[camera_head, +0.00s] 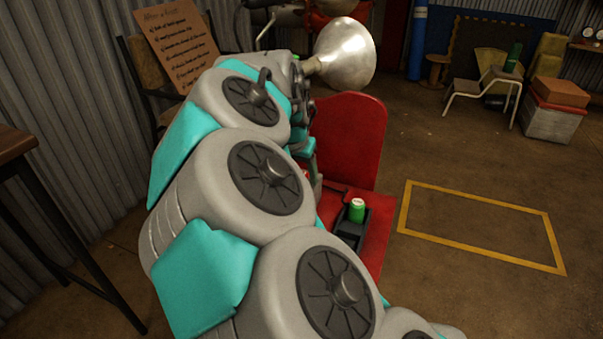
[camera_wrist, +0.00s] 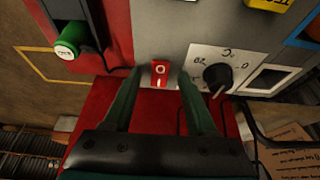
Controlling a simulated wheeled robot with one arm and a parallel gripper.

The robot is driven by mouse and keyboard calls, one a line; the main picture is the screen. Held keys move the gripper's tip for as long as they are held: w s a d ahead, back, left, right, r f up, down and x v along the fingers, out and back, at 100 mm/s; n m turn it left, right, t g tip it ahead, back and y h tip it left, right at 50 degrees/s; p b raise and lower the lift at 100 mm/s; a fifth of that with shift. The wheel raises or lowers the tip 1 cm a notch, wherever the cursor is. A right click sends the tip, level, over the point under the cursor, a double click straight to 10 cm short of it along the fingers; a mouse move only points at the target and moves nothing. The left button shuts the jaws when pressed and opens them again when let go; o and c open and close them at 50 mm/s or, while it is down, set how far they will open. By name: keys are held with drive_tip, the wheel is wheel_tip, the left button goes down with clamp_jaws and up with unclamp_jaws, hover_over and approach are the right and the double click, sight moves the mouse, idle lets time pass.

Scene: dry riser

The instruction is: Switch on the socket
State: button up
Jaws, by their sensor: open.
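In the wrist view a small red rocker switch (camera_wrist: 160,73), marked with a white O and I, sits on a grey panel face (camera_wrist: 180,35). I cannot tell which side of it is pressed. My gripper (camera_wrist: 159,76) is open, with one dark finger on each side of the switch. Whether the fingertips touch the panel is unclear. No plug socket can be made out for certain. In the head view my arm hides the grey panel, the switch and my gripper.
A dark rotary knob (camera_wrist: 217,76) on a white dial plate is right of the switch. A silver horn (camera_head: 346,54) stands beyond my arm. Open floor lies right.

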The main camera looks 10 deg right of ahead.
drive_tip(key=shift+c, duration=0.4)
clamp_jaws()
drive_tip(key=shift+r+p, duration=0.2)
drive_tip(key=shift+p, duration=0.25)
drive_tip(key=shift+w+r+g+y+p, duration=0.15)
drive_tip(key=shift+g+y+p, duration=0.3)
drive_tip(key=shift+p, duration=0.65)
drive_tip(key=g+p, duration=0.1)
drive_tip(key=p, duration=0.1)
drive_tip(key=g+y+p, duration=0.1)
drive_tip(key=p, duration=0.1)
drive_tip(key=shift+w+d, duration=0.25)
drive_tip(key=shift+w, duration=0.05)
drive_tip(key=shift+d+g+y+p, duration=0.1)
drive_tip(key=shift+g+y+p, duration=0.25)
drive_tip(key=shift+p, duration=0.2)
drive_tip(key=shift+f, duration=0.2)
drive_tip(key=shift+o, duration=0.4)
unclamp_jaws()
